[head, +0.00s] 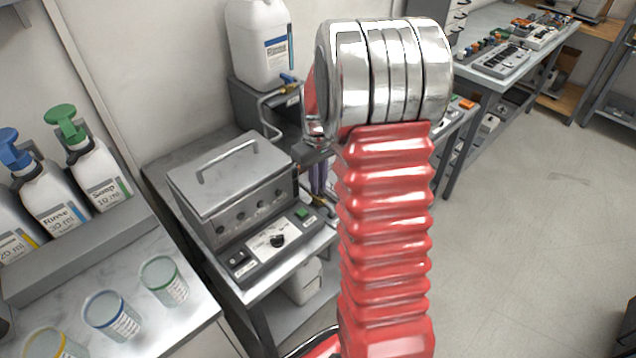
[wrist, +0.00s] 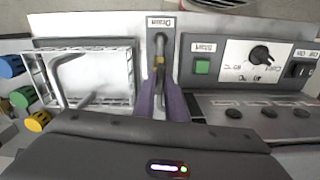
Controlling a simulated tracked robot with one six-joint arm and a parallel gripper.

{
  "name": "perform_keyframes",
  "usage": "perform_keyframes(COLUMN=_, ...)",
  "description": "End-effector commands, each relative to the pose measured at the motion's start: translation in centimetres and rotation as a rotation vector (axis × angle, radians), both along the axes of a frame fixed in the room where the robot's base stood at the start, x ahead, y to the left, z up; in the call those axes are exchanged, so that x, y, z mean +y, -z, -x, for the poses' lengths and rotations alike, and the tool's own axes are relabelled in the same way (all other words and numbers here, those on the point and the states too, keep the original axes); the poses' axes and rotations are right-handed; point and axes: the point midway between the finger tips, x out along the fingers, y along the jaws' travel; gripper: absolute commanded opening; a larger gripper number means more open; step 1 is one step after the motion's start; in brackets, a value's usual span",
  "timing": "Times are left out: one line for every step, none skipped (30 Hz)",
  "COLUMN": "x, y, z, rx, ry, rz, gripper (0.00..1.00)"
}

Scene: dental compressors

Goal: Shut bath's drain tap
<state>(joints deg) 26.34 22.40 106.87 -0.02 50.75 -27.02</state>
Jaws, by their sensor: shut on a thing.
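The bath (head: 235,185) is a grey metal box with a handled lid, left of my arm in the head view. Its drain tap (wrist: 159,43) is in the wrist view, a dark lever with a brass part on a grey plate marked Drain. The lever lies along the length of the plate. My gripper (wrist: 160,88) has purple fingers shut on the drain tap around its brass part; the fingers hide some of it. In the head view my gripper (head: 318,180) is partly hidden behind my red arm.
The control panel (head: 270,240) has a dial and a green Start button (wrist: 202,67). A wire basket (wrist: 85,75) lies beside the tap. A white canister (head: 262,45) stands behind the bath; pump bottles (head: 90,165) and cups (head: 163,282) are at left. Floor at right is clear.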

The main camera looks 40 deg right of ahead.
Motion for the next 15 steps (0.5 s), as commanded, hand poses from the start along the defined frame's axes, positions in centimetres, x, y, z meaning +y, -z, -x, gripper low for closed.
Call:
perform_keyframes(x=0.00, y=-0.04, z=-0.06, rx=-0.001, ry=0.028, rz=0.000, gripper=0.00)
perform_keyframes(x=0.00, y=-0.05, z=-0.06, rx=-0.001, ry=0.049, rz=0.000, gripper=0.00)
perform_keyframes(x=0.00, y=-0.05, z=-0.06, rx=-0.002, ry=0.078, rz=0.000, gripper=0.00)
perform_keyframes(x=0.01, y=-0.05, z=-0.06, rx=-0.002, ry=0.100, rz=0.000, gripper=0.00)
perform_keyframes(x=0.01, y=-0.05, z=-0.06, rx=-0.002, ry=0.124, rz=0.000, gripper=0.00)
perform_keyframes(x=0.01, y=-0.05, z=-0.07, rx=-0.002, ry=0.157, rz=0.000, gripper=0.00)
perform_keyframes(x=0.01, y=-0.05, z=-0.07, rx=-0.002, ry=0.184, rz=0.000, gripper=0.00)
perform_keyframes(x=0.01, y=-0.05, z=-0.07, rx=-0.002, ry=0.211, rz=0.000, gripper=0.00)
perform_keyframes(x=0.01, y=-0.05, z=-0.07, rx=-0.002, ry=0.248, rz=0.000, gripper=0.00)
perform_keyframes(x=0.01, y=-0.05, z=-0.07, rx=-0.002, ry=0.276, rz=0.000, gripper=0.00)
perform_keyframes(x=0.02, y=-0.06, z=-0.08, rx=-0.002, ry=0.304, rz=0.000, gripper=0.00)
perform_keyframes(x=0.02, y=-0.06, z=-0.08, rx=-0.002, ry=0.342, rz=0.000, gripper=0.00)
perform_keyframes(x=0.02, y=-0.06, z=-0.08, rx=-0.002, ry=0.371, rz=0.000, gripper=0.00)
perform_keyframes(x=0.02, y=-0.06, z=-0.08, rx=-0.002, ry=0.400, rz=0.000, gripper=0.00)
perform_keyframes(x=0.02, y=-0.06, z=-0.08, rx=-0.002, ry=0.438, rz=0.000, gripper=0.00)
